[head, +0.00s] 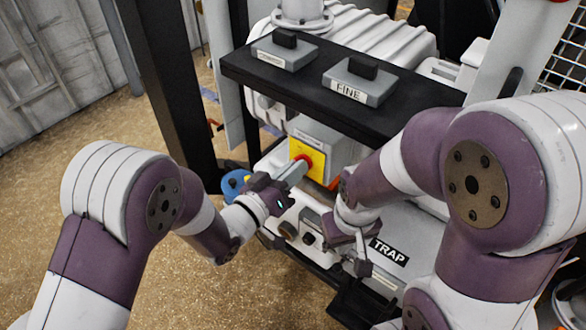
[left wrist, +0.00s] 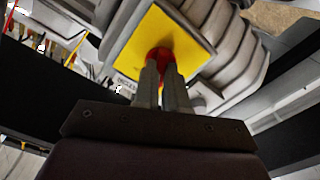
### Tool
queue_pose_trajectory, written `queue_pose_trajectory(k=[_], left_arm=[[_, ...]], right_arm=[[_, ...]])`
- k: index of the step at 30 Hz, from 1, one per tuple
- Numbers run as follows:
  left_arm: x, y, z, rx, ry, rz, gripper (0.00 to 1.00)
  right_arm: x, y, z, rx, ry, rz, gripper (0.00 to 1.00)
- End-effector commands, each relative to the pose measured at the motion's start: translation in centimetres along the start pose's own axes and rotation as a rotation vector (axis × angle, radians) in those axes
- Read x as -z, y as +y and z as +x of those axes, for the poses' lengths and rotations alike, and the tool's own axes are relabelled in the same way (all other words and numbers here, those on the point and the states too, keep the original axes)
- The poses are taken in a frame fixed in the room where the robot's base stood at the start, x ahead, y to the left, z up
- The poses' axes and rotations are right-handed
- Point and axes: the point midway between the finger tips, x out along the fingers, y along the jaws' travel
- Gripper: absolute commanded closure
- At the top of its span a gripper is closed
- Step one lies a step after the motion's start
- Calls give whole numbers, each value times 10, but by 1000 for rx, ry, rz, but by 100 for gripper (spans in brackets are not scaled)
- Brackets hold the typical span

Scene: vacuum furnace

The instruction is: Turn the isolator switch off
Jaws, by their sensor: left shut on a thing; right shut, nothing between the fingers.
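The isolator switch has a yellow plate (head: 309,152) on a grey box, with a red knob (head: 302,161) at its middle. My left gripper (head: 296,170) reaches up to it from the lower left, shut on the red knob. In the left wrist view the two fingers (left wrist: 163,85) stand close together against the red knob (left wrist: 159,56), in front of the yellow plate (left wrist: 160,38). The fingers cover most of the knob, so its angle cannot be told. My right gripper (head: 362,268) is shut and empty, lower right of the switch, near the TRAP label.
A black shelf (head: 420,97) above the switch carries two grey switch boxes, one marked FINE (head: 357,85). A dark post (head: 165,80) stands left of the switch. A blue round part (head: 235,182) is beside my left gripper. Open floor (head: 60,180) lies at the left.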

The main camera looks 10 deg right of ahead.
Motion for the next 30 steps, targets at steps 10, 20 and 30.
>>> queue_pose_trajectory(k=[10,20,30], left_arm=[[0,0,0,0,0,-56,100],[0,0,0,0,1,-58,100],[0,0,0,0,0,-57,63]], right_arm=[[0,0,-1,0,0,0,100],[0,0,-1,0,0,0,100],[0,0,-1,0,0,0,100]])
